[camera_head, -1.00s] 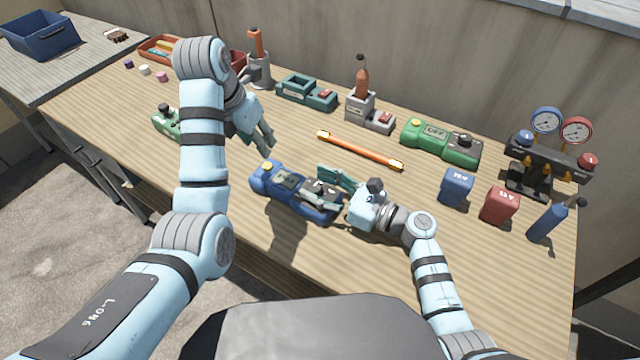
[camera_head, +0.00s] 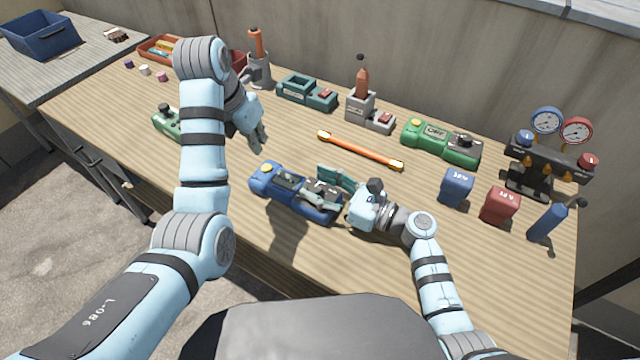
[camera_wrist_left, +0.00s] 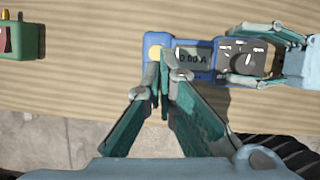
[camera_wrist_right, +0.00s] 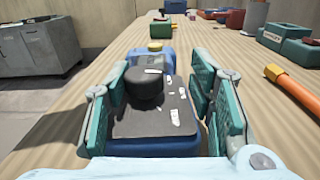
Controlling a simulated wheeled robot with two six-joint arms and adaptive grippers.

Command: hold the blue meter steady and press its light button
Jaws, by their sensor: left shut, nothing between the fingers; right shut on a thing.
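The blue meter (camera_head: 318,207) lies on the wooden table in front of me. Its screen reads 0.00 A in the left wrist view (camera_wrist_left: 194,57), beside a dark dial (camera_wrist_left: 240,58). A round yellow button (camera_wrist_left: 154,52) sits at its left end and also shows in the head view (camera_head: 268,166). My right gripper (camera_head: 330,190) is shut on the meter's dial end, one finger on each side in the right wrist view (camera_wrist_right: 152,105). My left gripper (camera_head: 262,145) is shut and empty, its tips close to the button. I cannot tell whether they touch it.
A green meter (camera_head: 425,134) lies further back, an orange rod (camera_head: 360,150) behind the blue meter. Blue (camera_head: 456,187) and red (camera_head: 499,205) blocks and a gauge manifold (camera_head: 545,155) stand right. Another green device (camera_head: 167,124) is partly behind my left arm. The front table strip is clear.

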